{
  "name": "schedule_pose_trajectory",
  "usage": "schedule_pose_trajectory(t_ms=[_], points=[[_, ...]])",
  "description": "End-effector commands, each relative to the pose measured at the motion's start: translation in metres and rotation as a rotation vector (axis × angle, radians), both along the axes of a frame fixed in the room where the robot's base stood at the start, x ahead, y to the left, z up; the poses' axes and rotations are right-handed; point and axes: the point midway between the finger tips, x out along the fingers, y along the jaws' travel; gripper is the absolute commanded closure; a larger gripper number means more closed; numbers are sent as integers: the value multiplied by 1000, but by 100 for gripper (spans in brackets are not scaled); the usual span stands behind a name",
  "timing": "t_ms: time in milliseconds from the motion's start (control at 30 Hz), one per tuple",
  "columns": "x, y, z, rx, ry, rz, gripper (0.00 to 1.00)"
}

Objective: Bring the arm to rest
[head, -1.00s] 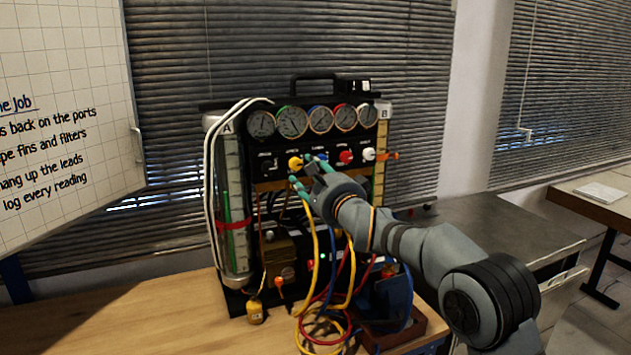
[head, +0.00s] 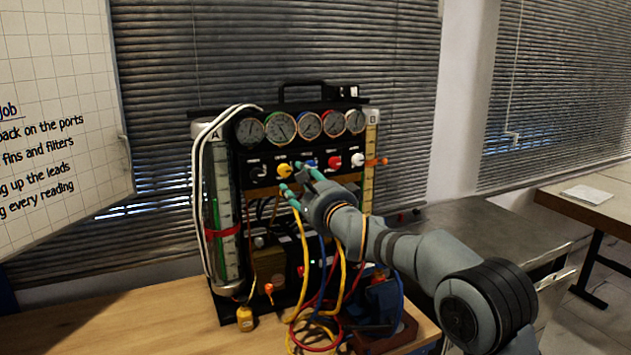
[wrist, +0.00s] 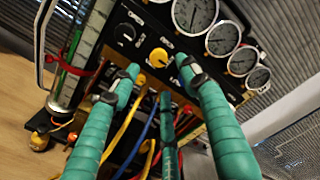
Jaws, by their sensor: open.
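My gripper (head: 300,182) is open and empty in front of the gauge rig's panel, just below the row of knobs in the head view. Its green-wrapped fingers also show in the wrist view (wrist: 160,85), spread apart. The yellow knob (head: 284,170) is close to the fingertips in the head view; in the wrist view the same knob (wrist: 158,57) shows beyond and between the fingers. I cannot tell whether any finger touches the panel. My arm reaches in from the right and hides part of the rig's lower right.
Yellow, red and blue hoses (head: 305,265) hang below my gripper. Round gauges (head: 308,125) line the rig's top, with a clear cylinder (head: 222,210) at its left. A whiteboard (head: 60,80) stands left. The wooden bench (head: 120,320) is bare at front left.

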Motion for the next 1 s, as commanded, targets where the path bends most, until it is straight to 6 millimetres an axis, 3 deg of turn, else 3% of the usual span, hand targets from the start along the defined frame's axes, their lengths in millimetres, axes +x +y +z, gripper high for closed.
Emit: schedule_pose_trajectory(t_ms=[200, 400, 700, 1000], points=[[40, 20, -1, 1, 0, 1, 55], [66, 32, -1, 0, 0, 1, 55], [81, 38, 0, 0, 1, 0, 55], [83, 39, -1, -1, 2, 1, 55]])
